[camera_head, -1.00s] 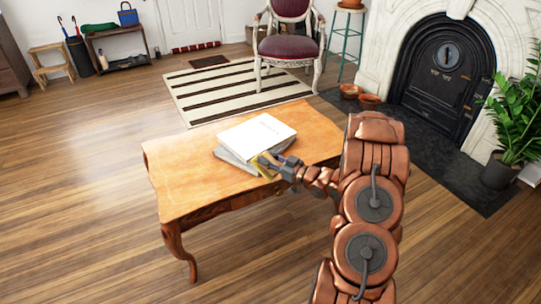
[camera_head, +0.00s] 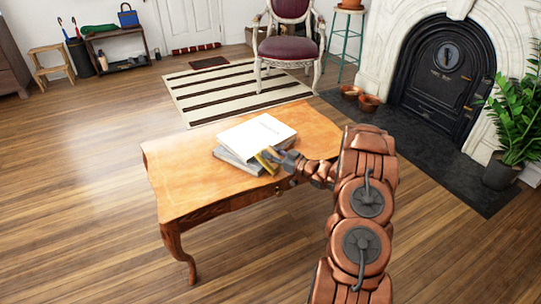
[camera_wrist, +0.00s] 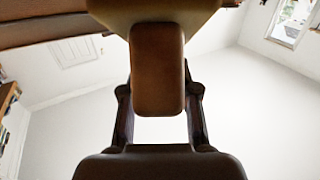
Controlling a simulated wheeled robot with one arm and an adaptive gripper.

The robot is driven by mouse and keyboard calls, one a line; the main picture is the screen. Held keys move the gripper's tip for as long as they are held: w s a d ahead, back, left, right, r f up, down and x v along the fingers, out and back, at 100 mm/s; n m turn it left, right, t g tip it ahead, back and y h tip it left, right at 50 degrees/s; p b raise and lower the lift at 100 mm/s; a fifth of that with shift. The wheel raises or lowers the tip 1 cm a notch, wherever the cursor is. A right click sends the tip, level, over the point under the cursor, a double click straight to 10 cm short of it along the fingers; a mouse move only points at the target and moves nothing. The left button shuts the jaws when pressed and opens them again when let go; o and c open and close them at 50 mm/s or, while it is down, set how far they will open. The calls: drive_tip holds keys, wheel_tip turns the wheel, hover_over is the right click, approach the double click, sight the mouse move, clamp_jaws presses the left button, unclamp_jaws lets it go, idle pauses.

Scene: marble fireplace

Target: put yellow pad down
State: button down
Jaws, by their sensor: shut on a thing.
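The yellow pad (camera_head: 265,162) is small and held at the near right edge of a stack of books on the wooden table (camera_head: 185,185). My gripper (camera_head: 273,156) is shut on it, coming in from the right. The pad looks tilted, and my fingers hide part of it. I cannot tell whether it touches the books or the tabletop. In the wrist view, a tan-yellow shape (camera_wrist: 155,12) lies across the top beyond a brown finger, probably the pad.
A white book (camera_head: 256,134) lies on top of grey ones (camera_head: 235,160). The table's left part is bare, with a small strip free at its right. A striped rug (camera_head: 235,90) and a purple chair (camera_head: 288,48) are behind. A fireplace (camera_head: 445,75) stands at right.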

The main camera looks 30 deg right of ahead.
drive_tip(key=shift+f, duration=0.15)
drive_tip(key=shift+f, duration=0.15)
drive_tip(key=c, duration=0.9)
unclamp_jaws()
drive_tip(key=shift+o, duration=0.2)
drive_tip(key=shift+f+b, duration=0.2)
drive_tip(key=shift+b, duration=0.25)
drive_tip(key=p+v, duration=0.1)
drive_tip(key=v, duration=0.6)
drive_tip(key=shift+f+p, duration=0.3)
drive_tip(key=shift+f, duration=0.1)
drive_tip(key=shift+o, duration=0.5)
drive_tip(key=shift+s+d, duration=0.15)
drive_tip(key=shift+s, duration=0.15)
drive_tip(key=shift+f+b, duration=0.15)
drive_tip(key=shift+b, duration=0.6)
